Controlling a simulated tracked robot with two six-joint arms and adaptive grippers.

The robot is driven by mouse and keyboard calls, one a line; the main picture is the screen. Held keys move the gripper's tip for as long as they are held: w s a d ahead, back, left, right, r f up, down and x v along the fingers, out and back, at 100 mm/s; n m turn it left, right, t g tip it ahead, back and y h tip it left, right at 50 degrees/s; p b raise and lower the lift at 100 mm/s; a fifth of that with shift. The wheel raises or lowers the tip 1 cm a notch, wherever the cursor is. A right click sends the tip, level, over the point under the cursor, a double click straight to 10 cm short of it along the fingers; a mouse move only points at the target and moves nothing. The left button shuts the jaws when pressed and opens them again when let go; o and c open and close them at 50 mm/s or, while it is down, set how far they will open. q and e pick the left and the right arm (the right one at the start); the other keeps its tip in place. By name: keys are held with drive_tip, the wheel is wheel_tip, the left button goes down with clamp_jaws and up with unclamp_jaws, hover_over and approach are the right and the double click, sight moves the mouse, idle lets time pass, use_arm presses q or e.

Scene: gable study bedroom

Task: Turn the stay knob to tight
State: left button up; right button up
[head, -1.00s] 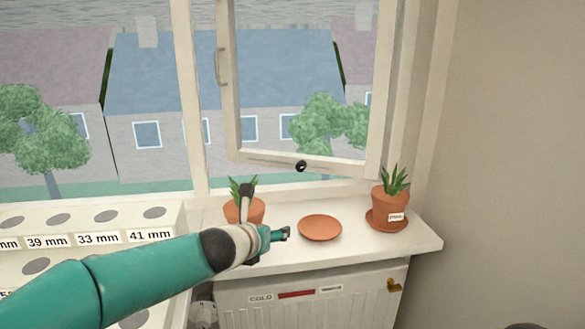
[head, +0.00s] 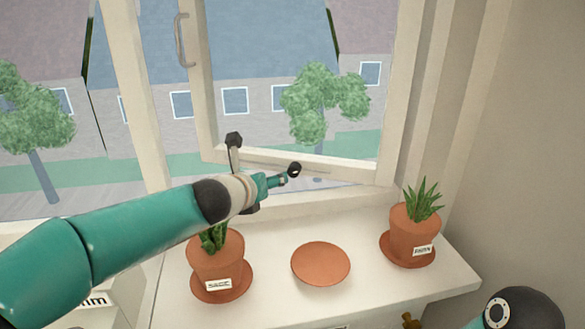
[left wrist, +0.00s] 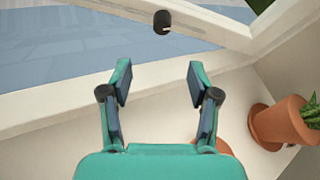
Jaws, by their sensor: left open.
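The stay knob (head: 294,169) is a small black knob at the bottom rail of the open window sash (head: 290,163). It also shows in the left wrist view (left wrist: 162,21) at the top, beyond the fingertips and roughly centred between them. My left gripper (head: 284,180) is just left of and slightly below the knob in the head view. I cannot read any tight mark on the knob. My right gripper is out of view.
On the white sill (head: 350,292) stand a potted plant labelled sage (head: 216,264), an empty terracotta saucer (head: 320,264) and another potted plant (head: 414,232). The window post (head: 140,100) is left of the sash. The right wall (head: 530,150) bounds the space.

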use_arm(q)
drive_tip(key=p, duration=0.3)
approach(292, 172)
drive_tip(key=shift+w+d, duration=0.1)
drive_tip(key=shift+w, duration=0.5)
drive_tip(key=p+x, duration=0.6)
drive_tip(key=x, duration=0.1)
drive_tip(key=shift+d+r, duration=0.1)
drive_tip(key=shift+w+d+f+p, duration=0.15)
drive_tip(key=shift+w+f+p, duration=0.2)
drive_tip(key=shift+p, duration=0.3)
drive_tip(key=shift+w+f, duration=0.2)
